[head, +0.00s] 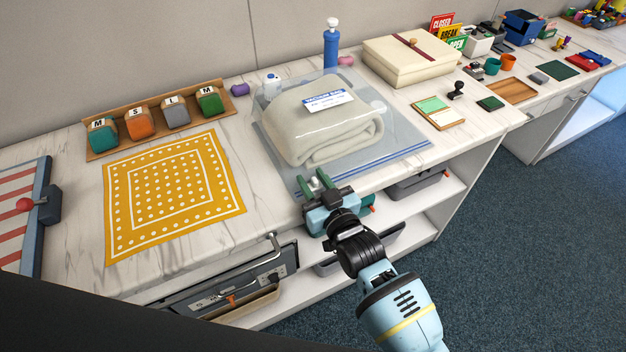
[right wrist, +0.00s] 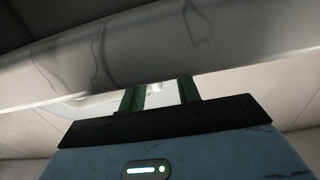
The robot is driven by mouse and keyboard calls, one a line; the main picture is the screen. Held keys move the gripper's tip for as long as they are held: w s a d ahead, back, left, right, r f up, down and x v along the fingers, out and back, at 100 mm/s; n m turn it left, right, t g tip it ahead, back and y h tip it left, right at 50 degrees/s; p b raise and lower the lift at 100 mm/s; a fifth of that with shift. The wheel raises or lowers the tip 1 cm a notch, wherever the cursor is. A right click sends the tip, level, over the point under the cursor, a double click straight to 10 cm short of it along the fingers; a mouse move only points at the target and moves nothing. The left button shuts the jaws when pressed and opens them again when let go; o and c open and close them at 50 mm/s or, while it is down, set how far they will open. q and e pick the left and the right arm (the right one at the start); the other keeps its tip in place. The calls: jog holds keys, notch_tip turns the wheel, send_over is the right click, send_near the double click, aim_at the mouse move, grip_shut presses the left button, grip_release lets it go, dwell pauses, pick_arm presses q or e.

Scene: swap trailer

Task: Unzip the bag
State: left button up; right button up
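A clear vacuum bag (head: 398,146) lies flat on the counter with a folded cream blanket (head: 318,118) in it and a white and blue label (head: 328,101) on top. A blue zip strip (head: 385,163) runs along the bag's front edge. My right gripper (head: 318,182) is at the left end of this strip, by the counter's front edge. In the right wrist view its two green fingers (right wrist: 160,92) stand apart, with a pale gap between them. I cannot make out a zip slider; the gripper covers that end. My left gripper is not in view.
A yellow dotted cloth (head: 172,190) and a rack of colored blocks (head: 156,122) lie left of the bag. A blue bottle (head: 331,48) and cream box (head: 411,60) stand behind. The counter edge (right wrist: 160,60) crosses close above my right fingers. Shelves with trays are below.

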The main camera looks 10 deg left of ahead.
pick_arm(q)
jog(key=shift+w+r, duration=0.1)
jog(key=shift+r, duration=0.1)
pick_arm(e)
jog(key=v, duration=0.7)
jog(key=shift+s, duration=0.2)
jog(key=shift+d, duration=0.15)
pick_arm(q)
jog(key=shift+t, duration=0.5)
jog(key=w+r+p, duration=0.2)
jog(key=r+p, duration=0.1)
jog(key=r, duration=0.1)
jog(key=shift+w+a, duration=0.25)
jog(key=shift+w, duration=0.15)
pick_arm(e)
jog(key=s+d+f+m+g+h, duration=0.1)
jog(key=s+d+f, duration=0.4)
jog(key=s, duration=0.5)
jog(key=s+d+f+m+g+h, duration=0.2)
jog(key=s+d+f, duration=0.4)
jog(key=s+d, duration=0.4)
jog(key=s+d+f+m+g+h, duration=0.2)
jog(key=s+d+f+h, duration=0.3)
jog(key=s+d, duration=0.3)
jog(key=shift+s+d+f+g+h, duration=0.3)
jog(key=shift+s+f+g, duration=0.1)
jog(key=shift+s, duration=0.65)
jog(key=shift+a, duration=0.1)
